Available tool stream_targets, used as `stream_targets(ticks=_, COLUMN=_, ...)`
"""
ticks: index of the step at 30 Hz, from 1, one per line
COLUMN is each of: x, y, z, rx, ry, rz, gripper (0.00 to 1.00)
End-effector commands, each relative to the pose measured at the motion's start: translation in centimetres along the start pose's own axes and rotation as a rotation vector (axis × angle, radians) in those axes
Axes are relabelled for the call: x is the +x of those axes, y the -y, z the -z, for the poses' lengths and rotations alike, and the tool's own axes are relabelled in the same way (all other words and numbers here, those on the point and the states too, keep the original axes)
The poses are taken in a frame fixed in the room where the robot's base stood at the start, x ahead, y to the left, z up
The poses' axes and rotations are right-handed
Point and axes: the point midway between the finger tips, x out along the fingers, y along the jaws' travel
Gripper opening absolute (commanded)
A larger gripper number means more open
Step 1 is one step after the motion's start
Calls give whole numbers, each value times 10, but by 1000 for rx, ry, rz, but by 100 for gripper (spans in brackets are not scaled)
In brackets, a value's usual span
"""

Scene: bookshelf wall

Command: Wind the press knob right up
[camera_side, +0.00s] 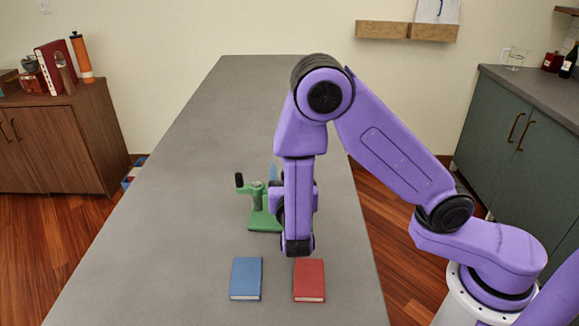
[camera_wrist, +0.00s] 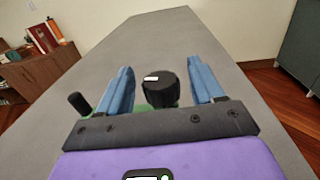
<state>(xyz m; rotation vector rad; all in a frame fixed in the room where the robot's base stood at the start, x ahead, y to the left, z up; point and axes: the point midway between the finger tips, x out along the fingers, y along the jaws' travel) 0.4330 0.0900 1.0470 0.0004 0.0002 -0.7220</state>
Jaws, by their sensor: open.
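The press is green and stands on the grey counter, partly hidden behind my arm in the side view; its green base (camera_side: 262,222) shows there. A black-tipped crank handle (camera_side: 239,180) sticks up at its left and also shows in the wrist view (camera_wrist: 79,104). The press knob (camera_wrist: 160,90) is a black ribbed cylinder with a white mark on its side. My gripper (camera_wrist: 161,82) has blue fingers, open, one on each side of the knob with gaps between. In the side view my arm hides most of the gripper; a blue finger (camera_side: 273,173) shows.
A blue book (camera_side: 246,278) and a red book (camera_side: 309,279) lie on the counter (camera_side: 150,240) in front of the press. The counter is clear to the left and beyond. A wooden cabinet (camera_side: 60,140) stands off to the left.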

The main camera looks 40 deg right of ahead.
Motion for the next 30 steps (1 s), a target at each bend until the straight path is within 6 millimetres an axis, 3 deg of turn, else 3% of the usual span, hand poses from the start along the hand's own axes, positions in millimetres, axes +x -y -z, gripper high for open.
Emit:
stream_targets(ticks=6, x=21, y=0, z=0, rx=0, ry=0, rz=2, gripper=67)
stream_targets(ticks=17, x=25, y=0, z=0, rx=0, ry=0, rz=-1, gripper=67)
stream_targets(ticks=21, x=25, y=0, z=0, rx=0, ry=0, rz=0, gripper=21)
stream_targets(ticks=22, x=25, y=0, z=0, rx=0, ry=0, rz=0, gripper=15)
stream_targets(ticks=30, x=25, y=0, z=0, rx=0, ry=0, rz=-17, gripper=15)
